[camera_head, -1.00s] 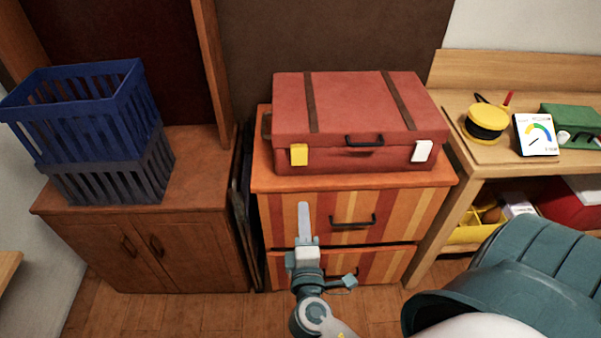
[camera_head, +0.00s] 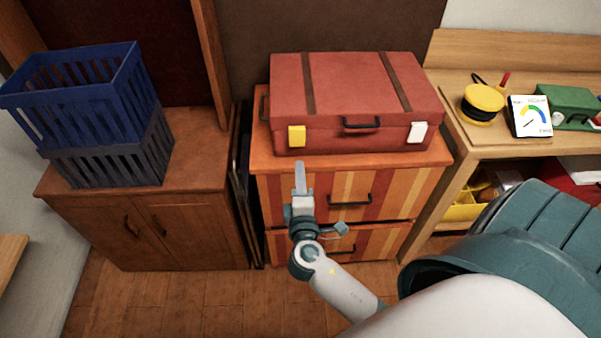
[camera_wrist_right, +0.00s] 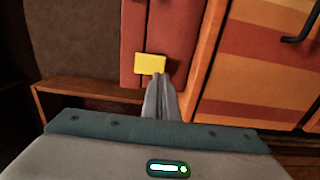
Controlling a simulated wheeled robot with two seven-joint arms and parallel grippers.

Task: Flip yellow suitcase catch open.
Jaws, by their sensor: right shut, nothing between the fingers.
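A red suitcase (camera_head: 350,95) with two dark straps lies closed on the striped orange drawer cabinet (camera_head: 270,160). Its yellow catch (camera_head: 296,136) is on the front face at the left, and a white catch (camera_head: 417,132) is at the right. A dark handle (camera_head: 361,126) is between them. My right gripper (camera_head: 300,168) is shut and empty, in front of and below the yellow catch in the head view. In the right wrist view, the yellow catch (camera_wrist_right: 150,64) appears just beyond the shut fingertips (camera_wrist_right: 160,78); I cannot tell whether they touch. My left gripper is not in view.
Blue and grey crates (camera_head: 105,110) stand on a brown cupboard (camera_head: 200,160) at the left. The floor in front is clear.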

